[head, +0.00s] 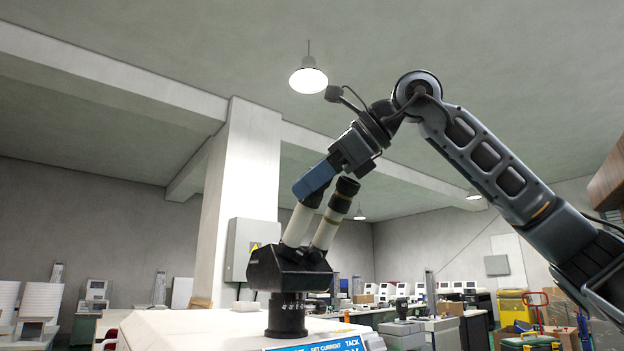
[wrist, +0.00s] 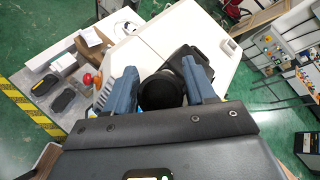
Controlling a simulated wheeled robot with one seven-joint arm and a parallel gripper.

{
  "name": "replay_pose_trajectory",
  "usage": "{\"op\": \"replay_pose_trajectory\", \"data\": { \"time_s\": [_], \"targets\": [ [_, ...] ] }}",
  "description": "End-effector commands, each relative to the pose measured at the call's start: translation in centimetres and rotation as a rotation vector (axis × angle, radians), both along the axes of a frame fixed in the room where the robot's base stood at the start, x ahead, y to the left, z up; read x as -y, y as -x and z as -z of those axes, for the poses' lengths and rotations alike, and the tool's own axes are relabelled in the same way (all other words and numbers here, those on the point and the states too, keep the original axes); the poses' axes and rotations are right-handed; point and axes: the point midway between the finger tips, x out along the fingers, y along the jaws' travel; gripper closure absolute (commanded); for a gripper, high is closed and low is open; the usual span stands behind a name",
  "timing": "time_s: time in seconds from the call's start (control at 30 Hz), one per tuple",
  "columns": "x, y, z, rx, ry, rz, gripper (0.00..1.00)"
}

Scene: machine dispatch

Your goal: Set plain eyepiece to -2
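A black microscope head (head: 290,270) with two cream eyepiece tubes stands on a dark round post (head: 287,315). The right eyepiece (head: 345,188) has a black cup and a brass-coloured band. The left eyepiece (head: 299,222) shows no such band and looks like the plain one. My gripper (head: 312,183) reaches down over its top, and the near blue finger hides much of the cup. In the wrist view the black eyepiece cup (wrist: 160,92) fills the space between my two blue fingers, which appear to press on its sides. No dial marks are readable.
The microscope stands on a pale machine top (head: 200,328) with a blue label (head: 318,345) at its front. A red button (wrist: 88,78) shows left of my gripper. Equipment benches stand behind; a pillar (head: 250,165) rises behind the microscope.

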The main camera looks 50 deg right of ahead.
Motion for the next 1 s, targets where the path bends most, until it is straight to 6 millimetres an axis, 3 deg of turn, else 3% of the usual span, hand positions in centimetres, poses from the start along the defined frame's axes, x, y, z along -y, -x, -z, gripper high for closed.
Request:
{"op": "replay_pose_trajectory", "data": {
  "time_s": [0.17,0.6,1.0],
  "targets": [
    [0.2,0.9,-0.5,0.002,0.000,0.003,0.45],
    [1.0,6.2,-3.5,0.000,0.000,0.002,0.45],
    [1.0,6.7,-3.9,0.000,0.000,0.000,0.45]
  ]
}}
